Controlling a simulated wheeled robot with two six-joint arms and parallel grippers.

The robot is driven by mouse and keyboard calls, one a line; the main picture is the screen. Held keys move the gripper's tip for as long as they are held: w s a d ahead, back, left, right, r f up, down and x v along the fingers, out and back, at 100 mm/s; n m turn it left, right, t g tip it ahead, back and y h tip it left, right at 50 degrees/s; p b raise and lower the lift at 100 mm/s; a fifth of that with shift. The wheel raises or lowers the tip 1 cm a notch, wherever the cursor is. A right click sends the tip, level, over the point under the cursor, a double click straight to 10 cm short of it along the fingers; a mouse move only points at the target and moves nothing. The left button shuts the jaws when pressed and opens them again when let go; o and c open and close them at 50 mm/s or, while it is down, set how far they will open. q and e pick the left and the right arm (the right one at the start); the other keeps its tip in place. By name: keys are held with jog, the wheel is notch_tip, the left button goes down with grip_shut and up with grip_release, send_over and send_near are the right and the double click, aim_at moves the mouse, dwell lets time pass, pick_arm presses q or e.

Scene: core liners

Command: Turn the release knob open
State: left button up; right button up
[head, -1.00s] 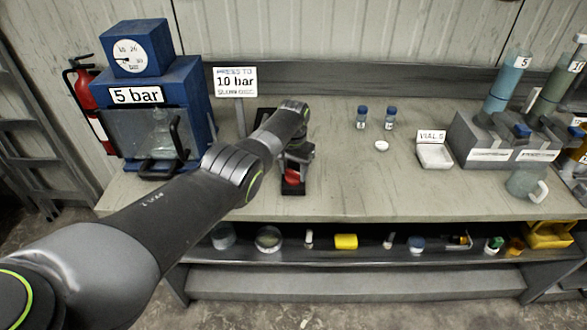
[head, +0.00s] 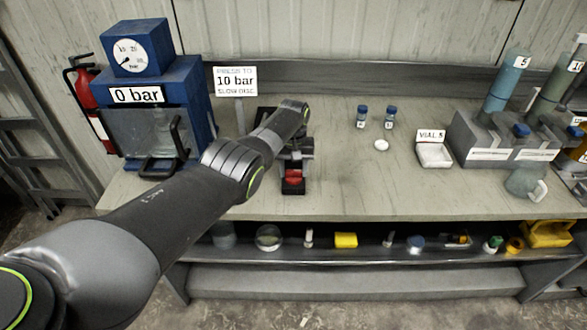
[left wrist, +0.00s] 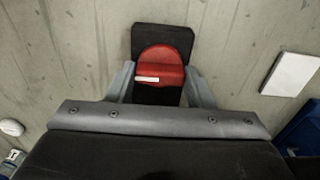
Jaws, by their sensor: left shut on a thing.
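The release knob (head: 293,176) is red and sits on a dark base on the bench. In the left wrist view the red knob (left wrist: 160,64) has a white mark across it and lies between my gripper's fingers. My left gripper (head: 295,168) is shut on the knob, with a finger on each side (left wrist: 160,86). The blue press (head: 194,110) stands at the back left with a sign (head: 135,95) reading 0 bar and a dial gauge (head: 131,55) on top. My right gripper is not in view.
A sign (head: 235,81) reading 10 bar stands behind my arm. A grey rack (head: 500,140) holds tubes. The bench's front middle is clear.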

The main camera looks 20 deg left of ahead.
aim_at(293, 170)
pick_arm(q)
jog(key=o, duration=1)
jog(key=shift+r+p, duration=0.3)
jog(key=shift+r, duration=0.2)
notch_tip(293, 170, up, 5)
jog(key=shift+p, duration=0.9)
notch_tip(293, 170, up, 12)
jog(key=b, duration=0.2)
jog(key=shift+f, duration=0.25)
